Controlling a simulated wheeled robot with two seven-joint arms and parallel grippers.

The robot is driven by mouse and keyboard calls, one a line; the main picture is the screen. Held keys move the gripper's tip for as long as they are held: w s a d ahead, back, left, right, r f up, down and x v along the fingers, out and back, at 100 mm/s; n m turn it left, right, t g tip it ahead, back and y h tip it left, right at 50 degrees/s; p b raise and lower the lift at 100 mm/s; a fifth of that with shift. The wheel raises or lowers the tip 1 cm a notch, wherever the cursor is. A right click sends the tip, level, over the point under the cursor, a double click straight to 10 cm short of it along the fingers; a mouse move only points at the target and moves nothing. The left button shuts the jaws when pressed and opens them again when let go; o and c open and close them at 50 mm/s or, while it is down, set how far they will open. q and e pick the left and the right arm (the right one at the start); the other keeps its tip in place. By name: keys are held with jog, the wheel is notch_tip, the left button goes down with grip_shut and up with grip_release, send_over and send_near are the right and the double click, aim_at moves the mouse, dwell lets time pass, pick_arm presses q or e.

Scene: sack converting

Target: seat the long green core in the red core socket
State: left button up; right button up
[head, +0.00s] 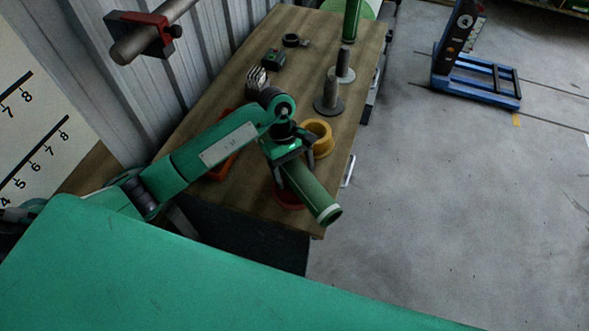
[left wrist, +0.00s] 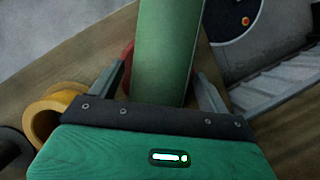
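The long green core (head: 311,190) is a green tube with a pale end ring. It is tilted in the head view, with its pale end towards the lower right. My left gripper (head: 292,167) is shut on it near its upper end, and the left wrist view shows the core (left wrist: 168,50) between the two fingers (left wrist: 160,82). The red core socket (head: 284,197) is on the bench, partly hidden behind the core. A red edge (left wrist: 127,55) of it shows beside the core in the left wrist view. The core lies across in front of the socket. My right gripper is out of view.
A yellow ring-shaped socket (head: 320,138) stands close to my left gripper. Two grey spindles on round bases (head: 329,98) stand farther back, with another green tube (head: 352,18) beyond. The bench edge is nearby.

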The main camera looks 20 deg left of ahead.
pick_arm(q)
jog(key=shift+r+p, duration=0.45)
jog(key=shift+p, duration=0.15)
jog(key=shift+r+p, duration=0.35)
jog(key=shift+p, duration=0.1)
jog(key=shift+w+a+r+b, duration=0.4)
jog(key=shift+r+b, duration=0.2)
jog(key=shift+b, duration=0.4)
jog(key=b+v, duration=0.2)
jog(key=v, duration=0.6)
jog(key=shift+r+b, duration=0.4)
jog(key=shift+w+a+r, duration=0.1)
jog(key=shift+a+r, duration=0.15)
jog(key=shift+r, duration=0.25)
